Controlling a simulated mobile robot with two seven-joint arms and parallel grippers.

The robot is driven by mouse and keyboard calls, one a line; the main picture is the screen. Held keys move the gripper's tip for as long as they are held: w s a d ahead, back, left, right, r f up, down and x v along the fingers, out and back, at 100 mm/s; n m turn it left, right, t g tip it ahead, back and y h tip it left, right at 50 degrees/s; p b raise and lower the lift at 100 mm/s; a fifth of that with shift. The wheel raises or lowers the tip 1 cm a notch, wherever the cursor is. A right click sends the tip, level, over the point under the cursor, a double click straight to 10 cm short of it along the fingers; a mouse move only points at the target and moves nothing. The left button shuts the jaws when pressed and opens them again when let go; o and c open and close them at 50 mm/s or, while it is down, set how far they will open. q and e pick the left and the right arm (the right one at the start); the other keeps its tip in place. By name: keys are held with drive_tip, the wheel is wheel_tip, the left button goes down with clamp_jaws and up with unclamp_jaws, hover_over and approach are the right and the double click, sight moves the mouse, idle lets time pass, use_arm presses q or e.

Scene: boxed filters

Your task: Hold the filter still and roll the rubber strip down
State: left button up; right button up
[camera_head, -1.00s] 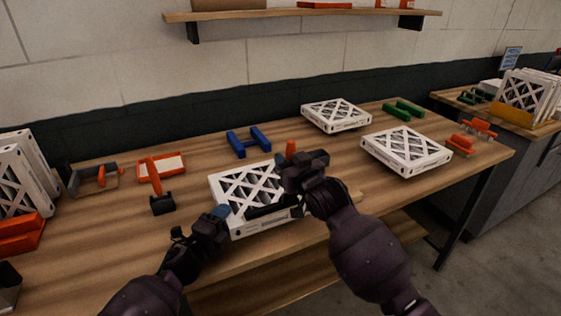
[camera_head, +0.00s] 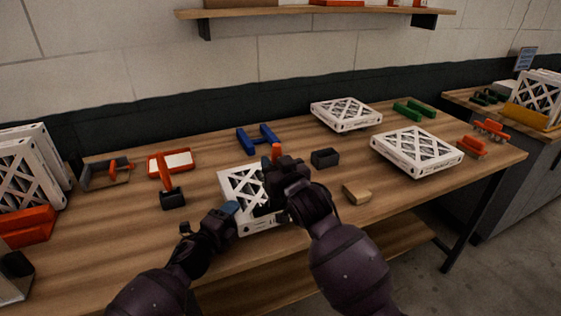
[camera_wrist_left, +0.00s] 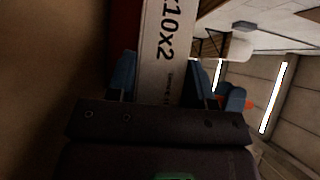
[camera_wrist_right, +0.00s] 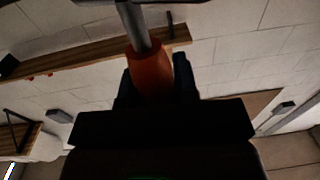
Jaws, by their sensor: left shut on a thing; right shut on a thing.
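The white filter (camera_head: 238,183) with its lattice face lies near the table's front edge. My left gripper (camera_head: 230,212) is shut on its near-left edge; the left wrist view shows the printed white frame (camera_wrist_left: 163,50) between the blue fingers. My right gripper (camera_head: 280,172) is over the filter's right part, shut on an orange handle (camera_head: 276,150) that stands up. In the right wrist view the orange handle (camera_wrist_right: 150,72) carries a grey metal rod (camera_wrist_right: 135,25). A dark piece below the right gripper lies over the filter; I cannot tell whether it is the rubber strip or the tool's end.
A dark open box (camera_head: 325,158) and a tan block (camera_head: 356,194) stand right of the filter. Two more filters (camera_head: 418,150) (camera_head: 346,114) lie further right and back. A blue holder (camera_head: 257,138), a red tray (camera_head: 170,163) and a black-headed tool (camera_head: 172,198) are behind and left.

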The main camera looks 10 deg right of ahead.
use_arm(q)
drive_tip(key=shift+d, duration=0.1)
use_arm(e)
drive_tip(key=shift+s+a, duration=0.5)
drive_tip(key=shift+a, duration=1.5)
drive_tip(key=shift+w+d, duration=0.2)
drive_tip(key=shift+d, duration=0.65)
drive_tip(key=shift+w+d, duration=0.25)
drive_tip(key=shift+d, duration=0.65)
drive_tip(key=shift+w+d, duration=0.2)
drive_tip(key=shift+d, duration=0.65)
wheel_tip(320, 180, up, 8)
drive_tip(key=shift+a, duration=0.1)
use_arm(q)
drive_tip(key=o, duration=1)
